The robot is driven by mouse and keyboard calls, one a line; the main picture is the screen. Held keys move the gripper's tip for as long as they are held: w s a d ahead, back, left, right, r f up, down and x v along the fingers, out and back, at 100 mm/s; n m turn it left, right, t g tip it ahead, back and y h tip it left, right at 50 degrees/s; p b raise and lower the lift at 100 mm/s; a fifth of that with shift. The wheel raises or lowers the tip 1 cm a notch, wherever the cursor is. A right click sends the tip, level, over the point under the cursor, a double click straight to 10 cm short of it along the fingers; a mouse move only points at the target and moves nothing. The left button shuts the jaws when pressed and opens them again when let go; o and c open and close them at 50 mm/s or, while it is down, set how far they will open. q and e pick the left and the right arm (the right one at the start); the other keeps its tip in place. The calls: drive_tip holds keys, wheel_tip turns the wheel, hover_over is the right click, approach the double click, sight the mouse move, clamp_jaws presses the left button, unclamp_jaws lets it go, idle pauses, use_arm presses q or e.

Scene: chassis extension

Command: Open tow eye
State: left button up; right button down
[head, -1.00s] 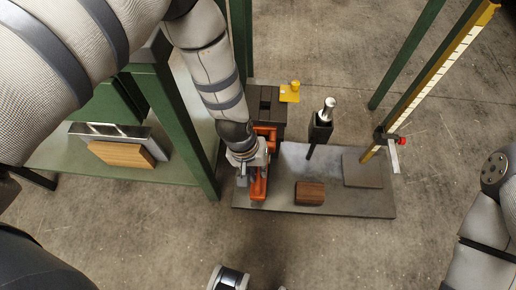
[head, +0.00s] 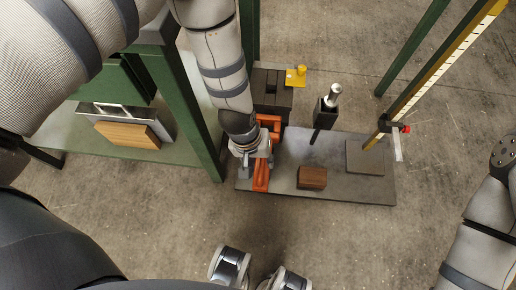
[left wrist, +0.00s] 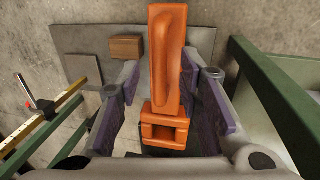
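The orange tow eye part (head: 261,176) stands at the left end of a dark flat plate. In the left wrist view the orange part (left wrist: 167,65) shows as a long upright piece with a hollow, block-like section below it. My left gripper (head: 255,165) is at the orange part in the head view and partly covers it. In the left wrist view my left gripper (left wrist: 163,90) has its purple-padded fingers apart, one on each side of the orange part. A gap shows on the left side; contact on the right is unclear.
The dark plate (head: 345,190) holds a brown block (head: 312,178), a grey square pad (head: 365,157) and a dark post with a silver top (head: 326,108). A yellow measuring bar (head: 430,80) rises at right. A green frame (head: 180,110) stands close left of my arm.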

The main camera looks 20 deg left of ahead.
use_arm(q)
wheel_tip(320, 180, up, 11)
drive_tip(key=a, duration=0.2)
drive_tip(key=shift+s, duration=0.3)
